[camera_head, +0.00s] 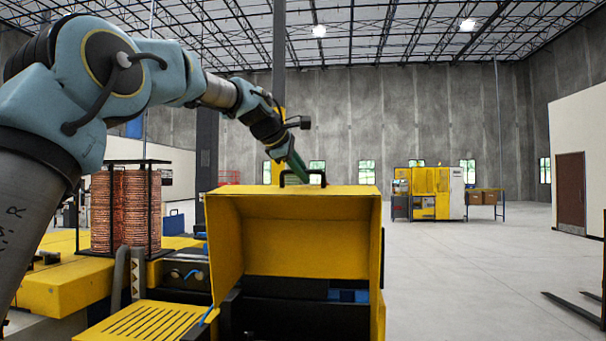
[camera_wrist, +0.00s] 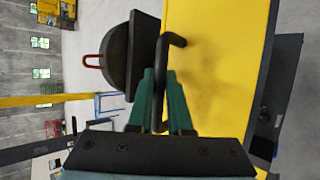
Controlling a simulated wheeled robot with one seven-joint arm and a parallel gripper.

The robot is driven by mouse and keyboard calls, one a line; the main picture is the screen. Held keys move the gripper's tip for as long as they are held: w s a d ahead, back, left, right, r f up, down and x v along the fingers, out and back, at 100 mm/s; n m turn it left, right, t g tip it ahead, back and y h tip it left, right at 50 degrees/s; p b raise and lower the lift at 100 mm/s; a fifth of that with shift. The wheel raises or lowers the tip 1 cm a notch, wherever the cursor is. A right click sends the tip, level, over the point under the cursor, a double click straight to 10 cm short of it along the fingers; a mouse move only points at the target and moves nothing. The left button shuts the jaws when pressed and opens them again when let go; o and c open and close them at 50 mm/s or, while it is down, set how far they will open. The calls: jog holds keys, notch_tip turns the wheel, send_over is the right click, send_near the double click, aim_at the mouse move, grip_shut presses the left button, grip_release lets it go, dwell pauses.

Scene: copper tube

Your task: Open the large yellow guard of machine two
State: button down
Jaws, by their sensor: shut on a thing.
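The large yellow guard (camera_head: 300,205) stands in the middle of the head view, a box-like hood with its near side open onto a dark interior. How far it has swung is hard to tell. A black bar handle (camera_head: 303,175) sits on its top edge. My gripper (camera_head: 300,170) comes down from the upper left with its green fingers at this handle. In the wrist view my gripper (camera_wrist: 160,80) is shut on the handle bar (camera_wrist: 178,40), which passes between the fingers beside the yellow guard surface (camera_wrist: 215,70).
Copper coils (camera_head: 125,208) in a black frame stand left of the guard. A slotted yellow cover (camera_head: 150,322) lies low in front. Another yellow machine (camera_head: 430,190) stands far back. Open grey floor (camera_head: 480,260) lies right, with dark forks (camera_head: 575,308) at the right edge.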

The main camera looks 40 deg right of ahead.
jog(key=shift+f, duration=0.1)
jog(key=c, duration=0.8)
grip_release()
jog(key=shift+c, duration=0.2)
jog(key=shift+a, duration=0.15)
jog(key=b+v, duration=0.3)
jog(key=v, duration=0.7)
jog(key=shift+a+r+b, duration=0.2)
jog(key=shift+r+b, duration=0.1)
jog(key=shift+b, duration=0.05)
jog(key=shift+s, duration=0.1)
